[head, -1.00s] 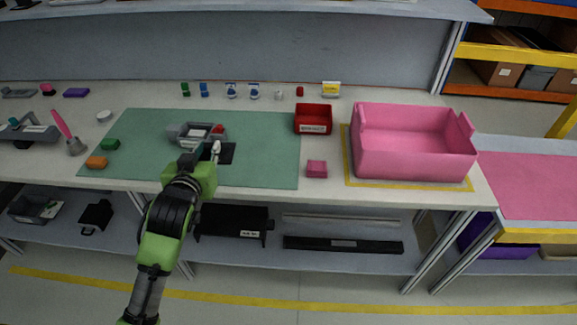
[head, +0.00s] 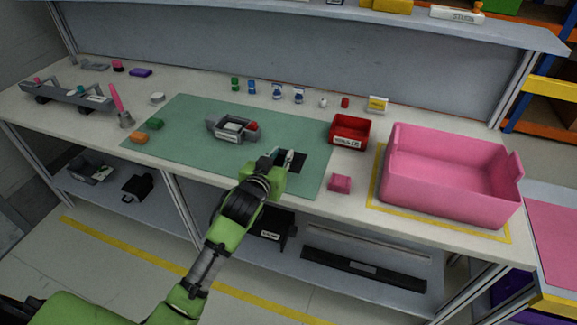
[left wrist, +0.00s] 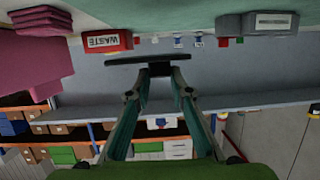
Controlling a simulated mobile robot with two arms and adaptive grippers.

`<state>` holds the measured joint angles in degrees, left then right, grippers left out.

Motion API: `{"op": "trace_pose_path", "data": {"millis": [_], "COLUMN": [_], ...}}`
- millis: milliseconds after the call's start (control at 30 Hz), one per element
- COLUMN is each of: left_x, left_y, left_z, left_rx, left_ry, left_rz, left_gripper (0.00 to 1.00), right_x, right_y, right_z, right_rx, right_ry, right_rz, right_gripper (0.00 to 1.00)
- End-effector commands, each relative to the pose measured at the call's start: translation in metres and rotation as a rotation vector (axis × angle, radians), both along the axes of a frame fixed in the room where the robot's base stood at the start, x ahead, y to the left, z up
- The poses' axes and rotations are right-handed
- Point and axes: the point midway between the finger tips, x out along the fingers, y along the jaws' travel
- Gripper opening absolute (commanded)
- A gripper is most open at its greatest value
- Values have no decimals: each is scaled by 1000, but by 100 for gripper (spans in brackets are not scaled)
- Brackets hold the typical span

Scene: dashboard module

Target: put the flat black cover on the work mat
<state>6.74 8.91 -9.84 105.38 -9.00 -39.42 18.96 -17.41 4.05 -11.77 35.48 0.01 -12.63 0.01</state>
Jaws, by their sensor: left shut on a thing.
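The flat black cover (head: 298,163) is in my left gripper (head: 284,160), over the right part of the green work mat (head: 200,165). The gripper covers part of it in the head view. In the left wrist view, which is upside down, the fingers (left wrist: 160,75) are shut on the cover (left wrist: 190,57), seen nearly edge-on. A gap shows between cover and mat (left wrist: 170,12) there, so it is held above the mat. My right gripper is not in view.
A grey module (head: 232,128) stands on the mat, left of the cover. A red waste bin (head: 349,131) is behind right, a pink block (head: 340,183) front right, and a large pink bin (head: 450,185) farther right. Green (head: 155,123) and orange (head: 139,137) blocks are at the left.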

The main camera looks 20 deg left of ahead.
Motion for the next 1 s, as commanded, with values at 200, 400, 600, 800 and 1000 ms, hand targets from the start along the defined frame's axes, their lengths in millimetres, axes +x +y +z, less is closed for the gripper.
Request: {"op": "trace_pose_path", "data": {"millis": [200, 400, 600, 800, 1000], "left_x": [23, 32, 32, 32, 32], "left_y": [-6, -9, -9, -9, -9], "left_z": [-29, -40, -67, -71, -74], "left_rx": [-2, -1, -1, -1, -1], "left_ry": [0, 0, 1, -2, -1], "left_rz": [1, -1, -1, -1, -1], "left_gripper": [2, 2, 2, 2, 2], "right_x": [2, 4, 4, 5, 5], "right_y": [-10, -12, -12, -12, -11], "right_z": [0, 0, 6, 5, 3], "right_rx": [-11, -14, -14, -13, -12], "right_ry": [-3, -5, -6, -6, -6], "right_rz": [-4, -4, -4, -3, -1], "right_gripper": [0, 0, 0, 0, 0]}}
